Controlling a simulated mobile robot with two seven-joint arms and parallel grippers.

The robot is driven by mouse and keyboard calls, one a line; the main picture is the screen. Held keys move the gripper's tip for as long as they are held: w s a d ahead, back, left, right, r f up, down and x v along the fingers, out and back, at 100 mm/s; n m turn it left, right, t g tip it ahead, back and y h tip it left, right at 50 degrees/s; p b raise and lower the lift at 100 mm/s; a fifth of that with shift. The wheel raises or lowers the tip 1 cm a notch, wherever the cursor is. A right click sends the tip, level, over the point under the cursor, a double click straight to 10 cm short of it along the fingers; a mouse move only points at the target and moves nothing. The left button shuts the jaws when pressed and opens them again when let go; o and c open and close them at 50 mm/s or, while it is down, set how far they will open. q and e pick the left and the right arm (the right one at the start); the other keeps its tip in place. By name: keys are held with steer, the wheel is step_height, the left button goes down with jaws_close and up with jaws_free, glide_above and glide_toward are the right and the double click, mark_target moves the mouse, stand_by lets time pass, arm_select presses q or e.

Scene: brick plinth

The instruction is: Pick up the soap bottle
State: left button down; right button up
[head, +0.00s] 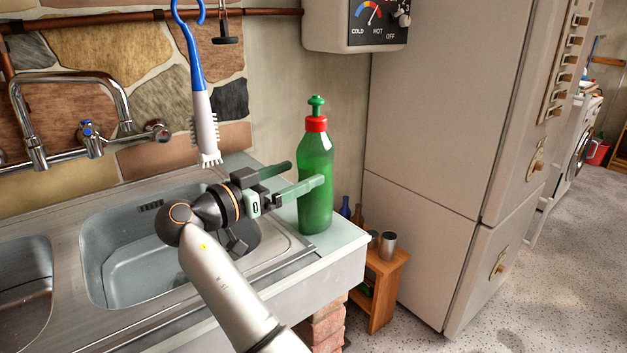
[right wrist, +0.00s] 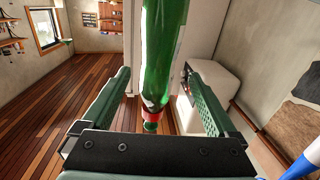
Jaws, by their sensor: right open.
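The soap bottle (head: 316,160) is green with a red collar and a green nozzle. It stands upright on the right end of the sink counter. My right gripper (head: 307,174) is open at mid-height of the bottle, coming from the left. One finger passes in front of the bottle; the other points toward its left edge, further back. In the right wrist view the bottle (right wrist: 163,50) shows upside down between the two open fingers (right wrist: 157,70), with a visible gap to each side. My left gripper is not in view.
The metal sink (head: 125,275) lies under my right arm. A blue-handled brush (head: 205,120) hangs above the gripper. A tall fridge (head: 440,130) stands to the right. A small wooden stand (head: 384,290) with cups is below the counter's right edge.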

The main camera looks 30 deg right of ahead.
mark_target(326, 161)
steer(key=d, duration=0.5)
steer(key=w+d, duration=0.1)
steer(key=d, duration=0.2)
steer(key=shift+r+p, duration=0.1)
steer(key=shift+p, duration=0.2)
jaws_close()
stand_by(0.4)
steer(key=shift+r, duration=0.1)
